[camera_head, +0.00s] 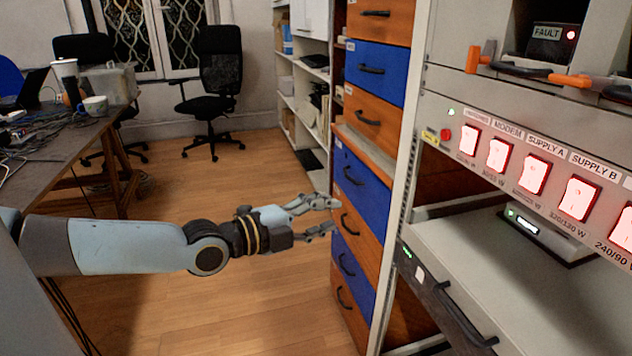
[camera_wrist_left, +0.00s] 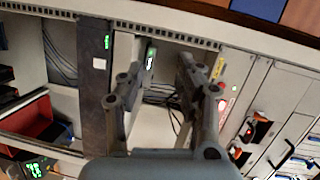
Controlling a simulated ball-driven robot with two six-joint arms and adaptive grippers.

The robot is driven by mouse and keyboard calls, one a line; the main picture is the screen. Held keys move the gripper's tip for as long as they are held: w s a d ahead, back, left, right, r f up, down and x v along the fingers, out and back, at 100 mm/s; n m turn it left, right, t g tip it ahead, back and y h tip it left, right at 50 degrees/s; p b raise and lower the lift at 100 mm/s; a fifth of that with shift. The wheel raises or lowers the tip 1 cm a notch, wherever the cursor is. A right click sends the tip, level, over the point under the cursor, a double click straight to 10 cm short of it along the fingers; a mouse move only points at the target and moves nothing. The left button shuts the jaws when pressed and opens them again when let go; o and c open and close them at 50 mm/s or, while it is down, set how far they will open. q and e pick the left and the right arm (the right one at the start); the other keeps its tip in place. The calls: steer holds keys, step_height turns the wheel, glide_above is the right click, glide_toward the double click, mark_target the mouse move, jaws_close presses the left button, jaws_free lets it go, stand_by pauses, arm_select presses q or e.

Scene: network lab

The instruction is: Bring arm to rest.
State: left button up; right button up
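My left arm (camera_head: 130,246) reaches in from the left, stretched out nearly level above the wooden floor. Its gripper (camera_head: 334,215) is open and empty, with a gap between the fingers. It appears in front of the blue and orange drawers, left of the rack, and I see it touching nothing. In the left wrist view the two fingers (camera_wrist_left: 157,82) stand apart with nothing between them, facing the rack. My right arm and right gripper are in neither view.
A cluttered table (camera_head: 45,165) is at the left. Floor (camera_head: 230,175) between them is clear; office chairs (camera_head: 220,75) stand behind.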

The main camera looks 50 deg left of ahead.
arm_select(q)
steer(key=shift+s+a+f, duration=0.1)
steer(key=shift+a+f, duration=0.1)
steer(key=shift+f, duration=0.55)
steer(key=shift+r, duration=0.1)
steer(key=s+d+f+n+g+y, duration=0.1)
steer(key=s+f+n+g+y, duration=0.25)
steer(key=f, duration=1.05)
steer(key=s+d+f+n+g+h, duration=0.1)
steer(key=s+f+n+g, duration=0.25)
steer(key=s+f, duration=0.65)
steer(key=s+d+f+n+g, duration=0.4)
steer(key=s+f, duration=0.5)
steer(key=s, duration=0.3)
steer(key=s+d+f+n+g, duration=0.4)
steer(key=s+d+f+n, duration=0.1)
steer(key=s+f, duration=0.5)
steer(key=shift+s+d+n+g, duration=0.15)
steer(key=shift+s+n+g, duration=0.3)
steer(key=shift+s, duration=0.8)
